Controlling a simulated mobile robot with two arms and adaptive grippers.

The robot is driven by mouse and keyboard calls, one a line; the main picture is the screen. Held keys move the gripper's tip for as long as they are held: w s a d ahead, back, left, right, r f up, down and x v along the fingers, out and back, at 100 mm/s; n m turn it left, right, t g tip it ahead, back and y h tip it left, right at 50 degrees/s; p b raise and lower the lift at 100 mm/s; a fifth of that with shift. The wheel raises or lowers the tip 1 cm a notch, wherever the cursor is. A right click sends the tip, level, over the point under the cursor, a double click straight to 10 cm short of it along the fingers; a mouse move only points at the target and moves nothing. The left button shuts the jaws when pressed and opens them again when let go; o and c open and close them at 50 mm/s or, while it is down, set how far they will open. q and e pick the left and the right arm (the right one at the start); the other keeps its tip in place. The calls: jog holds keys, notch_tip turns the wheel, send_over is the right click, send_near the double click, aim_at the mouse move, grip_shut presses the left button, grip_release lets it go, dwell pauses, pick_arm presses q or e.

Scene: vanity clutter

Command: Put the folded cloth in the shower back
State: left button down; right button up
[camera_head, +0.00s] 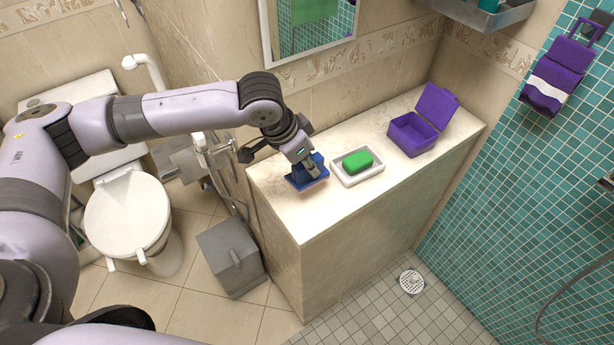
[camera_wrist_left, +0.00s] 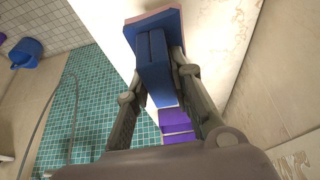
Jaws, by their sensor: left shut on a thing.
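My left gripper (camera_head: 302,160) is over the left end of the stone counter, pointing down. It is shut on a blue block-like thing (camera_head: 307,178) with a wide flat plate and a narrower upright part. In the left wrist view, the blue thing (camera_wrist_left: 153,62) sits between both fingers of the gripper (camera_wrist_left: 157,82), and its plate has a pinkish edge. I cannot tell whether it touches the counter. My right gripper is not in view.
A white dish (camera_head: 376,174) with a green soap (camera_head: 357,161) stands close right of the gripper. An open purple box (camera_head: 415,138) is further right on the counter (camera_head: 320,222). The counter's front strip is clear.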

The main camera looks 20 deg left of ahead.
aim_at(308, 179)
pick_arm(q)
jog(key=shift+d+f, duration=0.1)
jog(key=shift+f, duration=0.65)
notch_tip(308, 179, down, 4)
jog(key=shift+f+p, duration=0.1)
jog(key=shift+p, duration=0.2)
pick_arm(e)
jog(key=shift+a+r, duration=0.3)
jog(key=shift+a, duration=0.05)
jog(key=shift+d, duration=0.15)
pick_arm(q)
jog(key=c, duration=1.4)
grip_release()
jog(key=b+v, duration=0.1)
jog(key=v, duration=1.1)
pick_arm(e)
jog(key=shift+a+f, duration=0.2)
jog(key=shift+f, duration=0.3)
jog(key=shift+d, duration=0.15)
